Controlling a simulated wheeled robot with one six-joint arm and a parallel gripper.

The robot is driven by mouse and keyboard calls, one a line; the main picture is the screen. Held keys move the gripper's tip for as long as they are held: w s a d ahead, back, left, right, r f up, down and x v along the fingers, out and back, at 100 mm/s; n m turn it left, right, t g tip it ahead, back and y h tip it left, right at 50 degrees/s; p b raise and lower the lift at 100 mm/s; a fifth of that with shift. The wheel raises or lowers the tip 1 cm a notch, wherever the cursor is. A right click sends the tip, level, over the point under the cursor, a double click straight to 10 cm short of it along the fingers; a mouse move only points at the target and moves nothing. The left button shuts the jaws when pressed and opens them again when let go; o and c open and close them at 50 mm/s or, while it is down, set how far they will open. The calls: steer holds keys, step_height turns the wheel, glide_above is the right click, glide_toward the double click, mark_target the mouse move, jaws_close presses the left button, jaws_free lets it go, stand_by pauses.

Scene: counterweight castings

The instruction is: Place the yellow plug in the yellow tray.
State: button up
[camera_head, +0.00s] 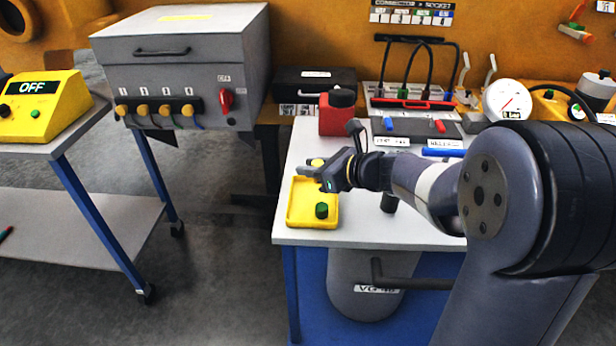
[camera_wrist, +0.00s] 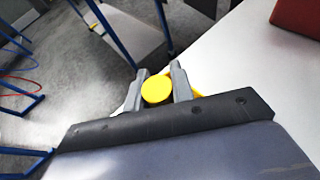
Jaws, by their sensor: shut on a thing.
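The yellow plug (camera_wrist: 157,90) is between the two fingers of my gripper (camera_wrist: 155,86) in the wrist view, and the fingers are shut on it. In the head view the plug (camera_head: 317,163) shows at the tip of my gripper (camera_head: 318,169), above the back part of the yellow tray (camera_head: 298,218). I cannot tell how high it is above the tray floor. The tray lies at the left front of the white bench top. A green plug (camera_head: 321,210) stands in the front right part of the tray. In the wrist view my gripper hides most of the tray.
A red container (camera_head: 338,115) stands behind the tray. A small black piece (camera_head: 389,203) stands on the bench (camera_head: 385,232) right of the tray, below my arm. A black and grey panel with cables (camera_head: 420,105) lies further back. The bench's left edge is close to the tray.

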mark_target(308, 191)
steer(key=shift+w+a, duration=0.25)
steer(key=shift+a, duration=0.2)
steer(key=shift+f+b, duration=0.5)
steer(key=shift+f, duration=1.25)
steer(key=shift+f, duration=0.2)
steer(key=o, duration=1)
steer(key=shift+c, duration=0.2)
steer(key=shift+r, duration=0.1)
steer(key=shift+w+r, duration=0.1)
steer(key=shift+r, duration=0.05)
steer(key=p+v, duration=0.1)
steer(key=v, duration=1.1)
